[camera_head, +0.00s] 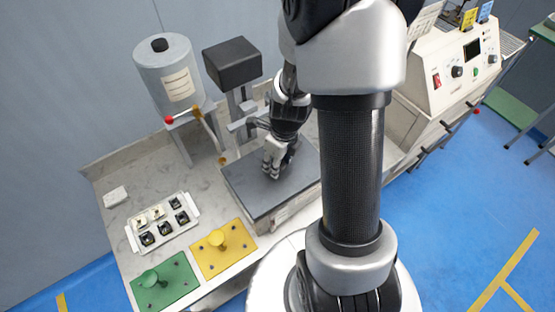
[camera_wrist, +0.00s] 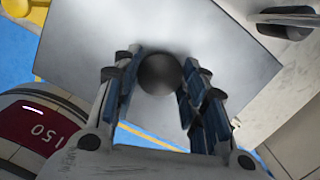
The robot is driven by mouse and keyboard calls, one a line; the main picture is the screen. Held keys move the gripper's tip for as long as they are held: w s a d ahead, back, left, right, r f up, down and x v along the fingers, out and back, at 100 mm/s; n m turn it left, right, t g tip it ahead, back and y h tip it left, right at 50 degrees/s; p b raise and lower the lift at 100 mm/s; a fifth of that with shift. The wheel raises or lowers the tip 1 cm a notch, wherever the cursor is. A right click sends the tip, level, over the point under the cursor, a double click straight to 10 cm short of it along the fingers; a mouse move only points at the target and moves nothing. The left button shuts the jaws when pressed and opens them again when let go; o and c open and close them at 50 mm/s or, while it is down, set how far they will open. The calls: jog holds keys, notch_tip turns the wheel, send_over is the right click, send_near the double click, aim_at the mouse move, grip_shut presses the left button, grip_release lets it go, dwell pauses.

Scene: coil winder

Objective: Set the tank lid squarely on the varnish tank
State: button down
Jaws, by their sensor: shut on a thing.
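The tank lid is a flat dark grey plate (camera_head: 250,187) with a round dark knob (camera_wrist: 160,74). In the head view it lies over the pale varnish tank (camera_head: 277,220), whose front wall shows below the lid's near edge. I cannot tell whether the lid rests on the rim or hovers just above it. My gripper (camera_head: 273,165) is over the lid. In the wrist view my gripper (camera_wrist: 162,88) has its blue-padded fingers on both sides of the knob, shut on it. The rest of the rim is hidden under the lid.
A column with a black head (camera_head: 232,62) stands right behind the tank. A grey cylinder (camera_head: 170,75) with a red-knobbed tap is at back left. A yellow plate (camera_head: 218,252), a green plate (camera_head: 165,283) and a white parts tray (camera_head: 160,222) lie left of the tank.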

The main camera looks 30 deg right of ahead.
jog(key=shift+f+b, duration=0.45)
jog(key=shift+f, duration=0.3)
jog(key=c, duration=0.9)
grip_release()
jog(key=r, duration=0.4)
jog(key=s+r, duration=0.1)
jog(key=r, duration=0.7)
jog(key=shift+s+d, duration=0.2)
jog(key=shift+d, duration=0.1)
jog(key=s+a+r+n+t, duration=0.1)
jog(key=s+a+r+n, duration=0.2)
jog(key=n, duration=0.7)
jog(key=s+a+r+n+t+b, duration=0.1)
jog(key=s+a+r+n, duration=0.3)
jog(key=n, duration=0.7)
jog(key=s+a+r+n+t+b, duration=0.1)
jog(key=s+a+r+n, duration=0.3)
jog(key=n, duration=0.6)
jog(key=shift+s+a+r+n+h, duration=0.15)
jog(key=shift+s+n+h, duration=0.15)
jog(key=shift+s, duration=0.15)
